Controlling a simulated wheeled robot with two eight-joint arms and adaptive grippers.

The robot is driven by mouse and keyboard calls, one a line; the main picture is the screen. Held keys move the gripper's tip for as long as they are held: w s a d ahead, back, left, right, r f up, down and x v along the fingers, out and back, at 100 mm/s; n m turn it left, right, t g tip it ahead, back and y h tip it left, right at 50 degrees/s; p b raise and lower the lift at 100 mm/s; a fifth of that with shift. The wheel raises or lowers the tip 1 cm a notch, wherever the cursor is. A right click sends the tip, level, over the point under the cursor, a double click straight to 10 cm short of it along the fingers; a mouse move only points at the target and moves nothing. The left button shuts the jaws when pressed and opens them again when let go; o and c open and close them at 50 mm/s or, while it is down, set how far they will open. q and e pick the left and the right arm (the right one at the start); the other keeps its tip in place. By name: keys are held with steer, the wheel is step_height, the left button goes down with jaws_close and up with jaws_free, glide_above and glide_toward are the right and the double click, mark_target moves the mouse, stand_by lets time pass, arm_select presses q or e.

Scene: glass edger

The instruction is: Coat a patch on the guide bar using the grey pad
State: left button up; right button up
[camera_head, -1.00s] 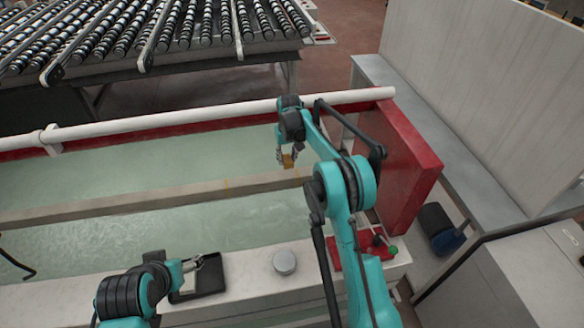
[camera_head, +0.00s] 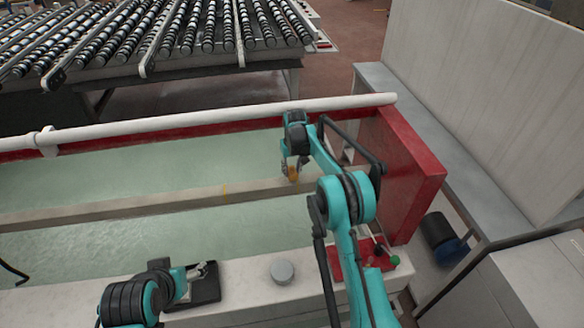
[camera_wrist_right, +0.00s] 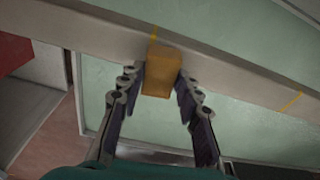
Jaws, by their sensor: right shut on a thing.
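The guide bar (camera_head: 130,208) is a long beige beam across the pale green tank area, with a thin yellow mark. In the right wrist view the bar (camera_wrist_right: 235,75) runs diagonally and shows two yellow marks. My right gripper (camera_head: 292,172) is shut on an ochre block (camera_wrist_right: 162,70), which shows no grey in these views. The block overlaps the bar near its right end; whether it touches is unclear. The right gripper's fingers (camera_wrist_right: 160,88) flank the block. My left gripper (camera_head: 205,272) is low over the black tray (camera_head: 208,293), its jaws too small to read.
A red end wall (camera_head: 408,180) stands right of my right arm. A white pipe (camera_head: 200,122) runs behind the bar. A round grey disc (camera_head: 282,271) sits on the front ledge, left of a red control panel (camera_head: 345,262). A roller table (camera_head: 150,65) stands behind.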

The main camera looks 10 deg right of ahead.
steer(key=shift+f+b, duration=0.6)
steer(key=shift+f, duration=0.45)
stand_by(0.6)
